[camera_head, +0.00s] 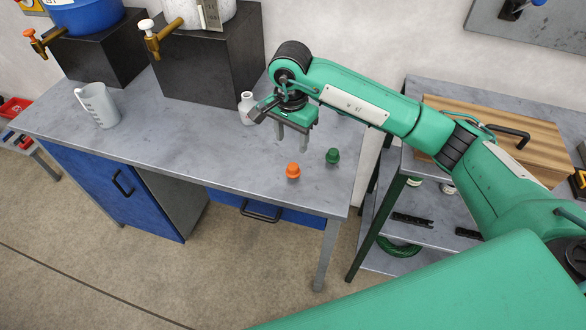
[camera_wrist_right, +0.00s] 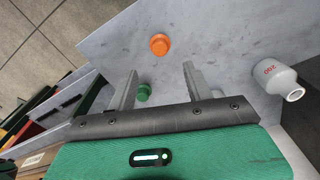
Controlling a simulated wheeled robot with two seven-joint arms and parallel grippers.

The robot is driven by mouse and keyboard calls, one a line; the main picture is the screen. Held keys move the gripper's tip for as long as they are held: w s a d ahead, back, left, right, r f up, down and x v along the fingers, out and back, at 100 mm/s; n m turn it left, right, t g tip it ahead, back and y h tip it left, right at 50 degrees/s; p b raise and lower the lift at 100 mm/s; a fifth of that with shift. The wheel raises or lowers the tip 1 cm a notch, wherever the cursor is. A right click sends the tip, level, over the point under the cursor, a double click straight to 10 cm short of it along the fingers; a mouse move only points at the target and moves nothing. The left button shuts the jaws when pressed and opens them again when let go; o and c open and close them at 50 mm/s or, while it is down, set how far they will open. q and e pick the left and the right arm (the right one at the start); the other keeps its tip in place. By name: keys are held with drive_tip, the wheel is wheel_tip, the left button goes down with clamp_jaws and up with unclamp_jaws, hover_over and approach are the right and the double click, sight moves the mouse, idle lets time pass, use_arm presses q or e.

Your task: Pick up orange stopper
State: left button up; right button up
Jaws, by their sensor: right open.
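The orange stopper (camera_head: 293,171) stands on the grey workbench near its front right edge. In the right wrist view the orange stopper (camera_wrist_right: 159,45) lies ahead of the fingers, apart from them. My right gripper (camera_head: 291,145) is open and empty above the bench, behind the stopper in the head view. In the wrist view its two fingers (camera_wrist_right: 159,84) are spread wide. A green stopper (camera_head: 332,156) stands to the right of the orange one; it shows in the wrist view beside one finger (camera_wrist_right: 144,92). My left gripper is not in view.
A small white bottle (camera_head: 246,108) stands behind the gripper, next to a dark block (camera_head: 212,62). The bench middle (camera_head: 185,140) is clear. A shelf cart (camera_head: 425,215) stands to the right.

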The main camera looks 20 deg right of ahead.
sight(293, 166)
wheel_tip(293, 166, down, 6)
drive_tip(key=shift+f+p, duration=0.25)
drive_tip(key=shift+p, duration=0.4)
drive_tip(key=f+p, duration=0.2)
drive_tip(key=f, duration=0.2)
drive_tip(key=shift+d, duration=0.2)
drive_tip(key=shift+w+f+p, duration=0.1)
drive_tip(key=shift+f+p, duration=0.2)
drive_tip(key=shift+f, duration=0.4)
drive_tip(key=c, duration=0.8)
